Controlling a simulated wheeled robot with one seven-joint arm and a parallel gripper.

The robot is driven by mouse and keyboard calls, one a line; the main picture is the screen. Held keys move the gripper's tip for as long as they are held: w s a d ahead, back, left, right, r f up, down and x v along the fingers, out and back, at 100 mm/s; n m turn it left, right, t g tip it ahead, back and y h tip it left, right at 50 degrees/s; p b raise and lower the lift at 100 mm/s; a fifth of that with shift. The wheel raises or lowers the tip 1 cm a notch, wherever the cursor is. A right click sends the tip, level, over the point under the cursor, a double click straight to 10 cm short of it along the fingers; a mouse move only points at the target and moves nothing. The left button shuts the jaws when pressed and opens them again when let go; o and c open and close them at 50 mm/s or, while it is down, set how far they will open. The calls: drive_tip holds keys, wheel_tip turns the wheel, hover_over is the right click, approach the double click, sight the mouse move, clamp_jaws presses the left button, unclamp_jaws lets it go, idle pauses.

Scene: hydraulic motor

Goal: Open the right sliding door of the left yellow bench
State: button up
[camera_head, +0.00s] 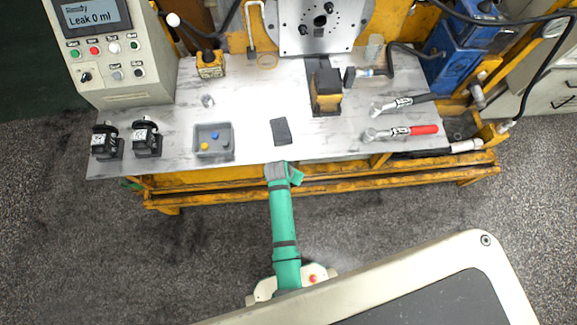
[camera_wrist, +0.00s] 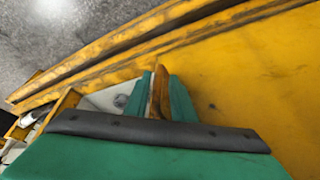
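The yellow bench (camera_head: 330,178) fills the upper half of the head view, with a worn grey top. My green arm reaches its front edge; my fingers are hidden below the top there. In the wrist view, a broad yellow panel (camera_wrist: 250,65), seemingly the sliding door, lies at the right. My gripper (camera_wrist: 159,92) has a green finger on each side of a narrow yellow-brown upright strip (camera_wrist: 158,93) at the panel's left side. The strip fills the space between the fingers. Left of it, an opening (camera_wrist: 105,98) shows pale grey surfaces inside.
Yellow rails (camera_head: 330,185) run along the bench's low front. The top holds a grey tray (camera_head: 214,153), two black parts at the left and torque wrenches (camera_head: 400,132) at the right. A control box (camera_head: 115,60) stands at the back left. Grey floor is clear around my arm.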

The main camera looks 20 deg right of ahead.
drive_tip(key=shift+a, duration=0.1)
drive_tip(key=shift+s+d, duration=0.15)
drive_tip(key=shift+d, duration=0.3)
drive_tip(key=shift+a, duration=0.25)
drive_tip(key=shift+a+r, duration=0.15)
drive_tip(key=shift+r, duration=0.4)
drive_tip(key=s+a, duration=0.8)
drive_tip(key=a, duration=0.1)
drive_tip(key=shift+s, duration=0.25)
drive_tip(key=shift+d, duration=0.1)
